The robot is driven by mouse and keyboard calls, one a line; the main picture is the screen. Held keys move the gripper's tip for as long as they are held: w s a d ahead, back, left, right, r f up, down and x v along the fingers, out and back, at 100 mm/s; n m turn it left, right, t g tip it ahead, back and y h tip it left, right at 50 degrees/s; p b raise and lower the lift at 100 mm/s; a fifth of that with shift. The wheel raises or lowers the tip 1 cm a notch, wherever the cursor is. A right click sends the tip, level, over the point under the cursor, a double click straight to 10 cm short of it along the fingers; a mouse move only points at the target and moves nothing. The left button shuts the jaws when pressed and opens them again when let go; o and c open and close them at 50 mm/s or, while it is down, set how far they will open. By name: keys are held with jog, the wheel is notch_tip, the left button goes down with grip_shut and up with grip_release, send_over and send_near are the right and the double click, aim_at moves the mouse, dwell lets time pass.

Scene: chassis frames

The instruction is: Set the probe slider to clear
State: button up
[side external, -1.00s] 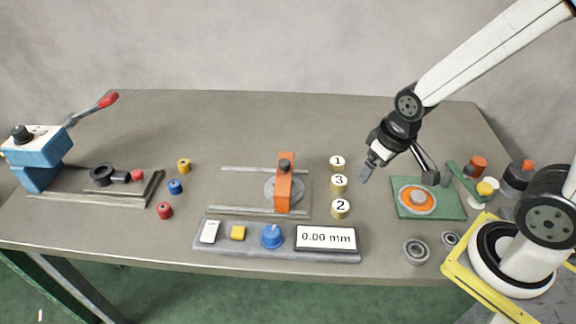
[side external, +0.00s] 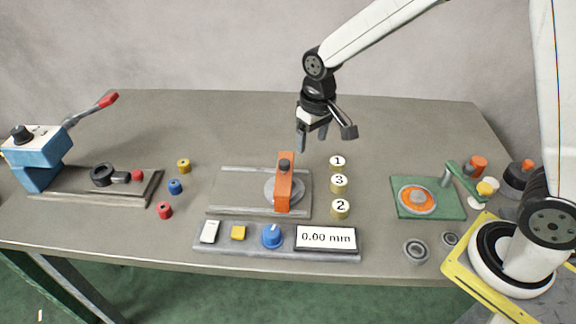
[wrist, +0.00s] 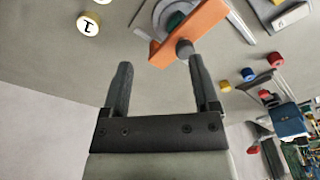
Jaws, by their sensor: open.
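The probe slider is an orange bridge (side external: 284,190) with a dark knob (side external: 285,164) on top. It stands across two rails on a grey base plate (side external: 236,189), over a round grey disc, toward the right part of the rails. In the wrist view the orange bridge (wrist: 200,28) and its knob (wrist: 184,48) show just beyond the right fingertip. My gripper (side external: 312,146) is open and empty, pointing down above the table, behind and slightly right of the bridge. Its two fingers (wrist: 160,62) are spread apart in the wrist view.
A control panel with a blue dial (side external: 271,236) and a display reading 0.00 mm (side external: 326,238) lies in front of the rails. Brass cylinders marked 1 (side external: 337,163), 3 and 2 stand to the right. A green plate (side external: 452,205) is farther right; a blue press (side external: 38,160) is far left.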

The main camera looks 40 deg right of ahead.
send_over(284, 162)
jog(key=shift+g, duration=0.4)
jog(key=shift+f, duration=0.15)
jog(key=shift+f, duration=3.75)
grip_shut()
